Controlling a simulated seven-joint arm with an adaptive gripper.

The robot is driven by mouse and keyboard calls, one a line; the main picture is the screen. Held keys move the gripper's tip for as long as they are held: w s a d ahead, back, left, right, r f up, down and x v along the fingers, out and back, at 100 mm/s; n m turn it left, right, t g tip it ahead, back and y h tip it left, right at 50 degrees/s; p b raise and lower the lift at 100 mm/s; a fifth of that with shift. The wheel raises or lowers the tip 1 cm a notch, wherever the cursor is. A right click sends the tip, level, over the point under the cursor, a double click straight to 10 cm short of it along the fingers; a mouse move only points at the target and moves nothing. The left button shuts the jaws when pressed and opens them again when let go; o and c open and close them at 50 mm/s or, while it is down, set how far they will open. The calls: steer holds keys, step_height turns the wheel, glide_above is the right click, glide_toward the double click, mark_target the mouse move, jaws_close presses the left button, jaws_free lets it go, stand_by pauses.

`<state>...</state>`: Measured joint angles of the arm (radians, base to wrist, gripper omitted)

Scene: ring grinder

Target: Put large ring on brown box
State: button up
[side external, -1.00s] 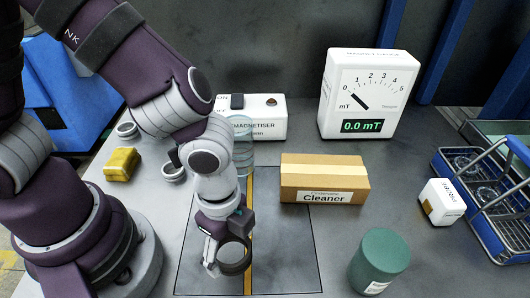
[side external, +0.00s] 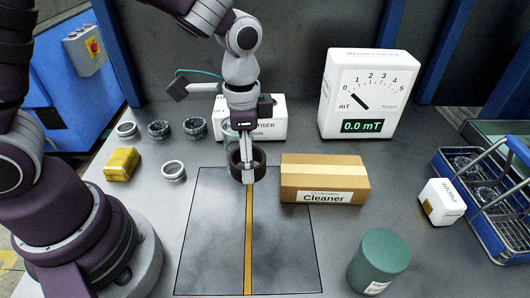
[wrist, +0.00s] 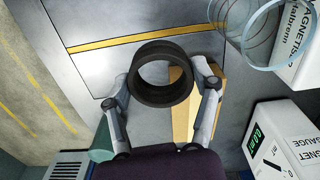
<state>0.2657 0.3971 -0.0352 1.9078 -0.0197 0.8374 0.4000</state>
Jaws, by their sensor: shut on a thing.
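The large dark ring (side external: 239,169) is held in my gripper (side external: 247,176), between the marked plate and the white demagnetiser. In the wrist view, the ring (wrist: 138,79) sits between the two fingers of my gripper (wrist: 166,88), one on each side of it. The brown box (side external: 308,172), labelled Cleaner with pale tape on top, stands just right of the ring. In the wrist view the box (wrist: 182,122) is partly hidden behind the ring and right finger. The ring's height above the table is hard to tell.
The demagnetiser (side external: 270,126) with its clear coil stands behind the gripper. A magnet gauge (side external: 362,95) stands behind the box. A green cylinder (side external: 379,259) stands in front. Several smaller rings (side external: 173,170) and a yellow block (side external: 122,163) lie left. The marked plate is clear.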

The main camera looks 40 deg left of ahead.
glide_above(291, 170)
steer(key=shift+s+f, duration=0.1)
steer(key=shift+f, duration=2.05)
steer(key=shift+f, duration=0.1)
steer(key=o, duration=1.2)
